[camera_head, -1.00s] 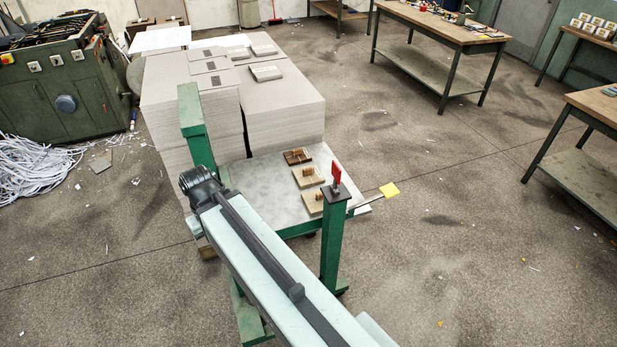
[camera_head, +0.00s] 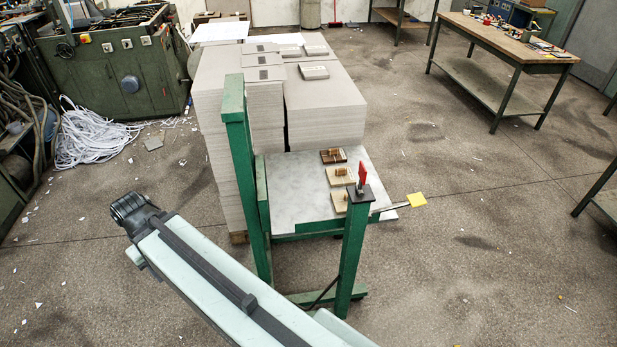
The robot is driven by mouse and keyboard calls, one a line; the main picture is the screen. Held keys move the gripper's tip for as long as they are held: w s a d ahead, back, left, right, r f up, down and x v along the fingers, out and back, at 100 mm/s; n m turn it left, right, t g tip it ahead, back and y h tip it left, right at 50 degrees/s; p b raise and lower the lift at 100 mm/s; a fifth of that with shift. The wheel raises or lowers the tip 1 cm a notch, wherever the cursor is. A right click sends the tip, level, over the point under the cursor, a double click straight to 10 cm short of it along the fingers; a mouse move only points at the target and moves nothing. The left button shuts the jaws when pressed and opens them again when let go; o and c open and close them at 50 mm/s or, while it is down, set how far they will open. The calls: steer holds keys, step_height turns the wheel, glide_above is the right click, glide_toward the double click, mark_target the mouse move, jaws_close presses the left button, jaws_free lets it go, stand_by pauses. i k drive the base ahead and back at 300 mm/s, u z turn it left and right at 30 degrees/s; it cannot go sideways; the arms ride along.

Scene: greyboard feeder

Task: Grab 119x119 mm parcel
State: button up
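Several small flat grey packs lie on the greyboard stacks, among them one at the front right (camera_head: 314,72) and one at the back right (camera_head: 316,50). Three small flat blocks with raised pieces on top, one dark brown (camera_head: 333,156) and two pale (camera_head: 341,176), (camera_head: 338,202), lie in a row on the feeder's grey table (camera_head: 295,190). I cannot tell which of these is the 119x119 mm parcel. My arm reaches up from the bottom to a dark joint at left, over the floor and clear of the feeder. My gripper is not visible.
The green feeder frame has a tall left post (camera_head: 240,150) and a shorter right post (camera_head: 353,245) with a red piece on top. Workbenches (camera_head: 505,45) stand at right, a green machine (camera_head: 115,65) at left.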

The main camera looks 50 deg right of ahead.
mark_target(342, 175)
steer(key=u, duration=0.5)
steer(key=k, duration=1.65)
steer(key=z, duration=0.25)
steer(key=i, duration=2)
